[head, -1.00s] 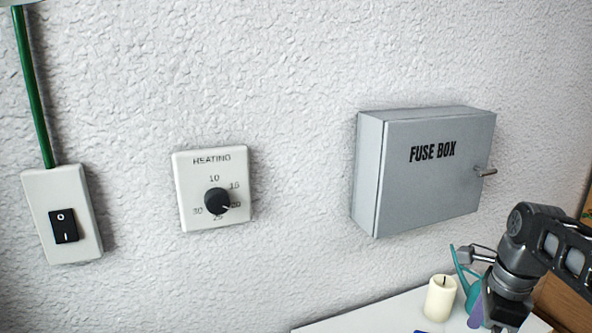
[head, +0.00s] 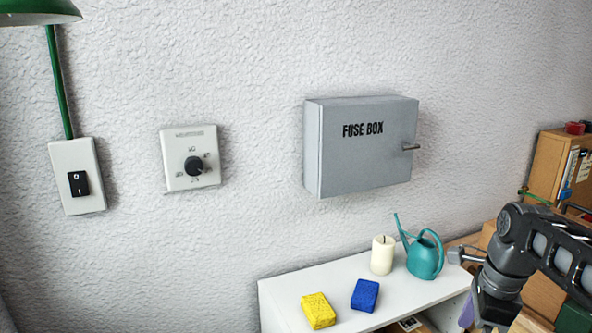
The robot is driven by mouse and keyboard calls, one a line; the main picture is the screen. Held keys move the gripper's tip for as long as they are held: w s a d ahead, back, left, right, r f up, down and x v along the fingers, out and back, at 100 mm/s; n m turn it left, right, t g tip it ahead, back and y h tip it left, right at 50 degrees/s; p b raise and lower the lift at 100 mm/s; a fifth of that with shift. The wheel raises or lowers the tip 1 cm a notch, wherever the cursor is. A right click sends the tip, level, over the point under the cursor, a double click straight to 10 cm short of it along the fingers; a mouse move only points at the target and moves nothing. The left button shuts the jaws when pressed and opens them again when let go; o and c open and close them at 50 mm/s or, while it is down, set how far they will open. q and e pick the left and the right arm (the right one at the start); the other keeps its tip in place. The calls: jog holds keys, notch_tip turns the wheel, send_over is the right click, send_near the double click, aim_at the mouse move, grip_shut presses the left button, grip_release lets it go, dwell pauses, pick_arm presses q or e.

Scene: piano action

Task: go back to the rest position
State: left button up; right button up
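My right arm comes in from the right edge, bent beside the white shelf. A small grey metal part that looks like the end of my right gripper (head: 466,257) shows just right of the teal watering can (head: 424,262). It is small and partly behind the arm, so I cannot tell whether it is open or shut. I see nothing held in it. My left arm and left gripper are not in view.
The white shelf (head: 283,290) carries a cream candle (head: 382,256), a yellow sponge (head: 318,311) and a blue sponge (head: 365,295). A grey fuse box (head: 362,150), shut, a heating dial (head: 193,166) and a switch (head: 78,184) are on the wall. Wooden boxes (head: 546,165) stand right.

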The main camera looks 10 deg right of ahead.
jog(key=w+a+f+n+y, duration=0.1)
jog(key=w+a+f+n, duration=0.1)
jog(key=a+f+n, duration=0.9)
jog(key=w+a+f+n+y, duration=0.15)
jog(key=a+f, duration=0.55)
jog(key=f, duration=1)
jog(key=s+a+f+n, duration=0.4)
jog(key=s+a+f, duration=0.2)
jog(key=s, duration=0.3)
jog(key=s+a+f+n, duration=0.5)
jog(key=s+a+f, duration=0.1)
jog(key=s+f, duration=0.2)
jog(key=shift+s+f, duration=0.35)
jog(key=shift+f, duration=0.1)
jog(key=shift+n+y, duration=0.25)
